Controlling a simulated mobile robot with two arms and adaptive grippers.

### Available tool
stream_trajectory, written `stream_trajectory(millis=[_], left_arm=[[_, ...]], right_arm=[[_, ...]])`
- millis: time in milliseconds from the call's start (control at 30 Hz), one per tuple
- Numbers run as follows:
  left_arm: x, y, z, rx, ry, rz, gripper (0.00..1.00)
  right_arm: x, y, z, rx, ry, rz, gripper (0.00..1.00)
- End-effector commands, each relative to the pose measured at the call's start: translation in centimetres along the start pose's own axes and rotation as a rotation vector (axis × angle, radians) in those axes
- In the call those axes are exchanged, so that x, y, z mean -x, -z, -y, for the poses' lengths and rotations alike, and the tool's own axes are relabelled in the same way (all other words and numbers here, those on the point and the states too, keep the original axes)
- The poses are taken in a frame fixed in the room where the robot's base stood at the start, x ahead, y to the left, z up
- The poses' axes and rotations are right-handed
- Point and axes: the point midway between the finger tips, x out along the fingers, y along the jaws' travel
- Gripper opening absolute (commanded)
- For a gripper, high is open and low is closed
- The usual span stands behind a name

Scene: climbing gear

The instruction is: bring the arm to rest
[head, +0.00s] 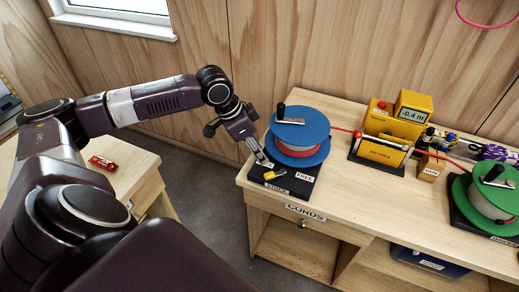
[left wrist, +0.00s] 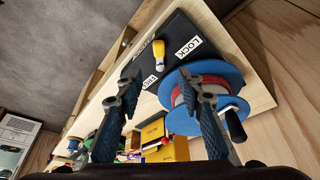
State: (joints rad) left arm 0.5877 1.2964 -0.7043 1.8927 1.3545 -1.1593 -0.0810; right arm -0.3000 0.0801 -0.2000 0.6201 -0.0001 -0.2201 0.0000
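My left gripper (head: 262,159) is at the left front end of the bench, close above the black base of the blue reel (head: 302,128). In the left wrist view its two fingers (left wrist: 160,75) are spread apart, with nothing held between them. A small yellow-handled lever (head: 273,175) sits on the black base, just past the fingertips; it also shows in the left wrist view (left wrist: 159,50). Labels LOCK and FREE (head: 304,177) flank it. Contact between finger and lever cannot be made out. My right gripper is not in view.
The bench (head: 345,205) also carries a yellow metre counter (head: 380,150), a yellow display (head: 412,110) reading -0.4 m, and a green reel (head: 487,195). A second table (head: 140,170) with a red item (head: 103,163) stands left. Grey floor (head: 205,190) lies open between them.

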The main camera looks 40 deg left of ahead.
Motion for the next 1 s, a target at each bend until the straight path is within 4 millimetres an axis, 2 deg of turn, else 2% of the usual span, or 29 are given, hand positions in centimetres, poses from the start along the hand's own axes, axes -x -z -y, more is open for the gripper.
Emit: stream_trajectory(millis=[333,433,467,567,700,800,900,1000], left_arm=[[-0.1,0.0,-0.1,-0.002,-0.002,0.000,0.35],[-1.3,0.0,-1.6,-0.027,-0.017,0.006,0.35],[-2.0,-0.1,-2.5,-0.042,-0.025,0.011,0.35],[-5.0,-0.5,-6.8,-0.108,-0.058,0.021,0.35],[-8.9,-1.3,-14.3,-0.180,-0.094,0.003,0.35],[-10.4,-1.9,-18.8,-0.179,-0.097,-0.025,0.35],[-10.9,-2.8,-22.2,-0.132,-0.081,-0.050,0.35],[-10.8,-4.2,-24.2,-0.047,-0.047,-0.058,0.35]], right_arm=[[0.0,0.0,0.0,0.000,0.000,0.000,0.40],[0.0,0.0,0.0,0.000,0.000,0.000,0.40],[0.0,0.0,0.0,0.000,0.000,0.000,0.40],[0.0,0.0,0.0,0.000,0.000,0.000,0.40],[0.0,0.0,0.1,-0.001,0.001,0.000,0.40],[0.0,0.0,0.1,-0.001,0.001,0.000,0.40],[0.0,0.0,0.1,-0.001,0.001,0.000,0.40],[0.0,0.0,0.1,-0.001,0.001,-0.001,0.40]])
